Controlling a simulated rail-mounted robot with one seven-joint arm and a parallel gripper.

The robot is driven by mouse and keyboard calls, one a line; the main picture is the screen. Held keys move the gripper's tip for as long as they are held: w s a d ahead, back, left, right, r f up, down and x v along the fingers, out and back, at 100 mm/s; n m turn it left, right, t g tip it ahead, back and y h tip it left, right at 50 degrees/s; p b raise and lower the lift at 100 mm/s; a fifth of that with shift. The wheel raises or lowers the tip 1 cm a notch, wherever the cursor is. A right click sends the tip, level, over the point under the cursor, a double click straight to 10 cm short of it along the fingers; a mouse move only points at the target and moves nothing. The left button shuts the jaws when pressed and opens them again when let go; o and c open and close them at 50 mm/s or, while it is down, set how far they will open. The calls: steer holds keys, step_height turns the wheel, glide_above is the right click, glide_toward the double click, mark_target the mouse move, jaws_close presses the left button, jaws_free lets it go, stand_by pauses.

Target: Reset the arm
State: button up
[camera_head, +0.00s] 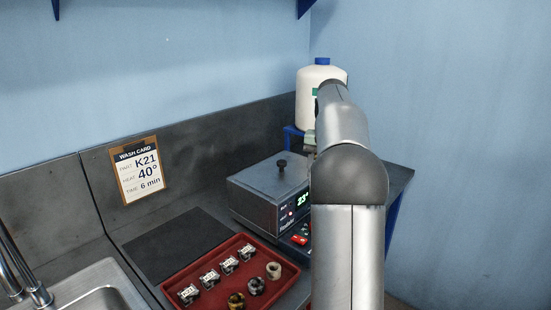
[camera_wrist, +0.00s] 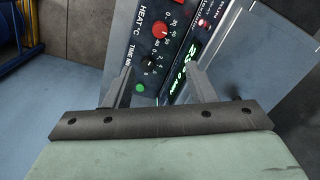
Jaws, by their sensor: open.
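In the wrist view my gripper (camera_wrist: 160,84) is open. Its two grey fingers stand apart with nothing between them, and the bath's control panel lies beyond. The panel has a red HEAT knob (camera_wrist: 160,31), a black TIME knob (camera_wrist: 148,66), a green button (camera_wrist: 140,87) and a lit green display (camera_wrist: 184,67). I cannot tell whether a finger touches the panel. In the head view my arm (camera_head: 348,190) reaches forward at the right of the bath, a grey box (camera_head: 262,203) with its lid (camera_head: 270,171) on. The arm hides the gripper there.
A red tray (camera_head: 172,283) with several labelled parts and three rings sits in front of the bath. A sink (camera_head: 92,290) is at lower left. A wash card (camera_head: 138,170) reads K21, 40°, 6 min. A white jug (camera_head: 312,98) stands behind my arm.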

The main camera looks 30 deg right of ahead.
steer(key=shift+a, duration=0.1)
steer(key=s+a+f+n, duration=0.2)
steer(key=s+a, duration=0.2)
steer(key=a, duration=0.6)
steer(key=s+a+f+n, duration=0.2)
steer(key=s+a, duration=0.1)
steer(key=a, duration=0.7)
steer(key=s+a+f+n, duration=0.2)
steer(key=s+a+f, duration=0.3)
steer(key=s, duration=0.4)
steer(key=s+a+f+n, duration=0.3)
steer(key=s+a+f, duration=0.3)
steer(key=s, duration=0.4)
steer(key=shift+a+f, duration=0.2)
steer(key=shift+a, duration=0.55)
